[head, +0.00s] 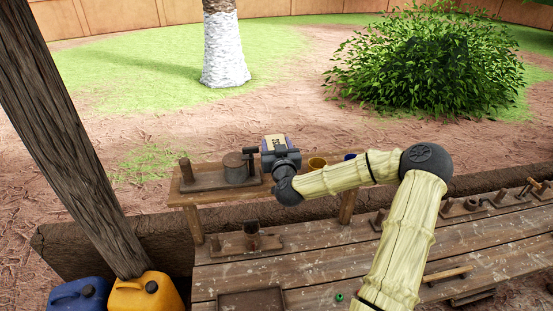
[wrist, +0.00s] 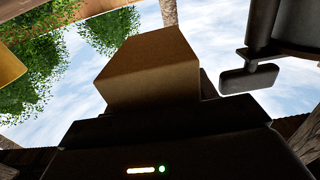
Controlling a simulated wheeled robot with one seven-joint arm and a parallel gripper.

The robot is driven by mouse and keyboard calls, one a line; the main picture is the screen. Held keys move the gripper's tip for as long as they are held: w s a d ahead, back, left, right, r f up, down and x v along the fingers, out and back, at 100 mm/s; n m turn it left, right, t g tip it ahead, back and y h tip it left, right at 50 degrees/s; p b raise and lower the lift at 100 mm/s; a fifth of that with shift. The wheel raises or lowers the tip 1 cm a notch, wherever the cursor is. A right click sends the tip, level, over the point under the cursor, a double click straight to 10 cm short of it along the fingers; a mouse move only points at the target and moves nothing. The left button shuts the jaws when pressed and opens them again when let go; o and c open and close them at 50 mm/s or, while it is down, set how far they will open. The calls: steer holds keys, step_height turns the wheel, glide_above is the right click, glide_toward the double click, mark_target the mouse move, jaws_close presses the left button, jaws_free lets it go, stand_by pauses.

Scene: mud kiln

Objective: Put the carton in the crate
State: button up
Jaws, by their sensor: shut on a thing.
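The carton (head: 276,142), beige and purple with dark lettering, is in my gripper (head: 281,158), above the narrow wooden shelf behind the bench. My gripper is shut on it. In the wrist view the carton (wrist: 150,68) shows as a plain brown box just beyond the dark gripper body. The fingertips are hard to make out in both views. I cannot pick out a crate for certain. A shallow, dark, square-framed wooden tray (head: 223,301) lies at the bench's front edge, partly cut off by the frame.
Wooden posts and tools dot the bench (head: 330,265). A leaning post (head: 75,140) rises at left, above yellow and blue jugs.

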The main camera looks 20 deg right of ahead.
steer(key=shift+f, duration=0.95)
steer(key=shift+w+a+f+p, duration=0.1)
steer(key=shift+a+f+p, duration=0.05)
steer(key=shift+f+p, duration=0.2)
steer(key=shift+s, duration=0.2)
steer(key=shift+w+d+f+p, duration=0.15)
steer(key=shift+f+p, duration=0.25)
steer(key=shift+f, duration=0.6)
steer(key=shift+f+p, duration=0.3)
steer(key=shift+f, duration=0.6)
steer(key=shift+f, duration=0.15)
